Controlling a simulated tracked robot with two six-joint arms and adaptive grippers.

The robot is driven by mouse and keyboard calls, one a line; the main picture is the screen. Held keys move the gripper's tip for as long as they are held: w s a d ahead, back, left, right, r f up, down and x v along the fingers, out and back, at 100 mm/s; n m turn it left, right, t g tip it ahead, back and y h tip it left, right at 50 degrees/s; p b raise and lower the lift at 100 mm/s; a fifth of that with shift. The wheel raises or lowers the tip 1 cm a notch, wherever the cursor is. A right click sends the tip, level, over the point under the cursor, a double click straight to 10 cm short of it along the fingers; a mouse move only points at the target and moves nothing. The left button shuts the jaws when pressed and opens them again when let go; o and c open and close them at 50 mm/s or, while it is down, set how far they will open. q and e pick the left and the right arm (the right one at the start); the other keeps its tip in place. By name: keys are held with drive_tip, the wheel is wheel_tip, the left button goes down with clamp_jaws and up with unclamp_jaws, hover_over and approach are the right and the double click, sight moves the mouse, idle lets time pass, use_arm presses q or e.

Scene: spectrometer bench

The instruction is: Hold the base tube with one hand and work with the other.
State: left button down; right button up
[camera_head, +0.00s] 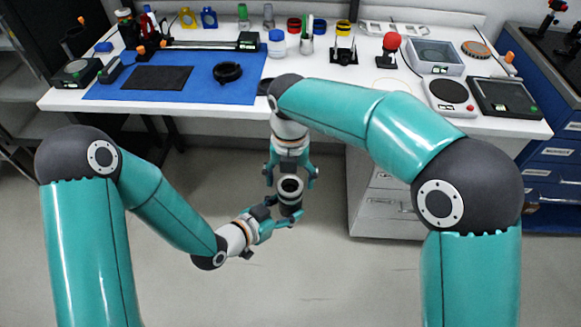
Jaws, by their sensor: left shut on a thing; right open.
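The base tube (290,197) is a short dark cylinder with a pale band and an open, dark top. It is held upright in the air in front of the bench. My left gripper (283,211) is shut on its lower part from the lower left. My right gripper (291,179) is open and points down at the tube's top end, with one finger on either side. I cannot tell whether the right fingers touch the tube, and nothing shows clearly between them.
A grey tray (434,57), a round-topped scale (449,94) and several bottles stand there too. Drawers (385,212) stand below right; the floor in front is clear.

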sight(290, 185)
drive_tip(key=shift+f, duration=1.7)
